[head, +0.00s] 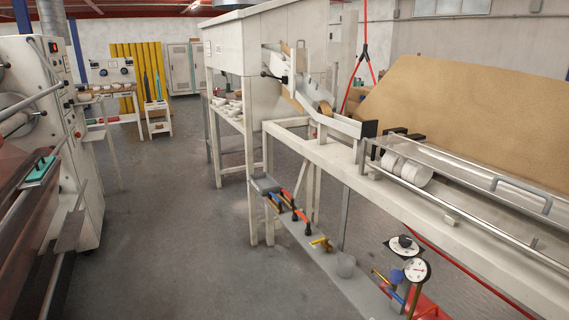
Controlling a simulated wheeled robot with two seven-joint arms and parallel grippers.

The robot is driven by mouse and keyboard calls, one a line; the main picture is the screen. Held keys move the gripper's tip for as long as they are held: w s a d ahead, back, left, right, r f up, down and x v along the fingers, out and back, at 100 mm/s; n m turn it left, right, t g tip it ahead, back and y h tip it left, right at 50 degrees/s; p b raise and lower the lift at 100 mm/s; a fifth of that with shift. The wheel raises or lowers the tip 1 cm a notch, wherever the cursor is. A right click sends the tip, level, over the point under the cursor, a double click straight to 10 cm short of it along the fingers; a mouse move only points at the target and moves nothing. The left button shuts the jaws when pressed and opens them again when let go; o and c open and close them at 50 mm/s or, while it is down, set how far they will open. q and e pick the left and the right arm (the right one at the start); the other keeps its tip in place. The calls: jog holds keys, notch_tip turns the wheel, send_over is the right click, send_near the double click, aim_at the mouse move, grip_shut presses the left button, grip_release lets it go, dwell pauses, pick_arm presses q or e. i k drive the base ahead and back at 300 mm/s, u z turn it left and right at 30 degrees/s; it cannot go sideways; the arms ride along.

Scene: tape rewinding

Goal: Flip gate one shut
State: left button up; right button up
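Neither of my grippers is in the head view. No label marks gate one, and I cannot tell which part it is. A white sloping chute (345,126) comes down from the tall cream machine (228,50) and ends at a black block. A brown tape roll (326,108) rests in the chute. A small lever with a black knob (265,74) sticks out at the chute's upper end. A clear cover (470,185) with a grey bar handle (525,194) lies along the bench, with white rolls (407,170) at its left end.
A long cream bench (430,210) runs along the right, with a low shelf (310,236) holding tools and a gauge (416,269). A rewinding machine (50,130) stands left. The grey floor (180,230) between them is clear.

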aim_at(300, 63)
jog(key=z, duration=0.1)
jog(key=i, duration=0.85)
jog(key=u, duration=0.85)
jog(key=i, duration=2.25)
jog(key=z, duration=2.3)
